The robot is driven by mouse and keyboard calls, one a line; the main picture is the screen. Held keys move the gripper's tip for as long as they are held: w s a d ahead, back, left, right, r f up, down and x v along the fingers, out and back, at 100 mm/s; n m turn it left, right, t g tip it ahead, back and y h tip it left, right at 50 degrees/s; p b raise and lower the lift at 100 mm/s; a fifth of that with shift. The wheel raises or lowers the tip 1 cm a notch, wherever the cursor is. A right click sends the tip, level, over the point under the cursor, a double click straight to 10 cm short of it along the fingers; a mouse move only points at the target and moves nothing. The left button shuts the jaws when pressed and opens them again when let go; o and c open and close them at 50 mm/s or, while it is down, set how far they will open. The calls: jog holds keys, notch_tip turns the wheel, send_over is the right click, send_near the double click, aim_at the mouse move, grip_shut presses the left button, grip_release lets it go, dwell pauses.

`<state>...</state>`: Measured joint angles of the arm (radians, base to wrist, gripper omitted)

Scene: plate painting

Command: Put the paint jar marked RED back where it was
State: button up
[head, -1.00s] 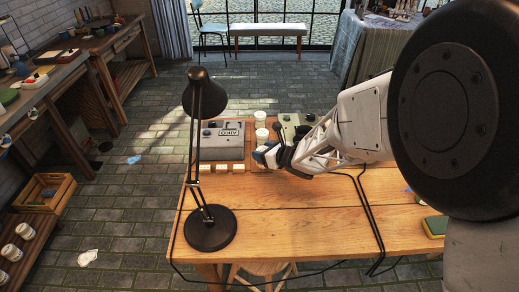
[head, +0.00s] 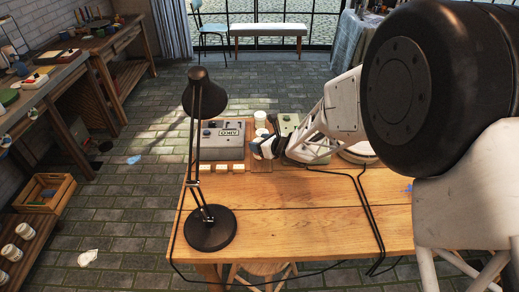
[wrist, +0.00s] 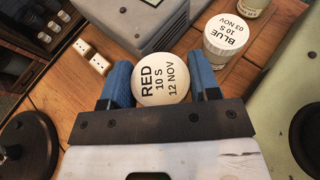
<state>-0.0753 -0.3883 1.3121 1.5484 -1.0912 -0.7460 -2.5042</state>
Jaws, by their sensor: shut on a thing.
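The jar marked RED (wrist: 162,80), with a pale lid reading "RED 10 S 12 NOV", sits between my blue fingertips in the wrist view. My gripper (wrist: 163,84) is shut on it, one finger on each side. In the head view my gripper (head: 262,148) is over the table beside the grey machine, and its own links hide the RED jar. A jar marked BLUE (wrist: 226,36) stands just beyond and to the right in the wrist view. Another jar (wrist: 251,7) is partly cut off behind it. The RED jar's underside is hidden.
The grey AIKO machine (head: 221,140) stands left of my gripper, with small white blocks (head: 222,168) in front. A green machine (wrist: 300,110) is close on the right. A black lamp (head: 209,228) stands front left. The front middle of the wooden table (head: 290,220) is clear.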

jog(key=shift+w, duration=0.25)
jog(key=shift+w+f, duration=0.1)
jog(key=shift+f, duration=1.65)
jog(key=shift+f, duration=0.15)
jog(key=o, duration=1.1)
jog(key=shift+c, duration=0.2)
jog(key=v, duration=1.2)
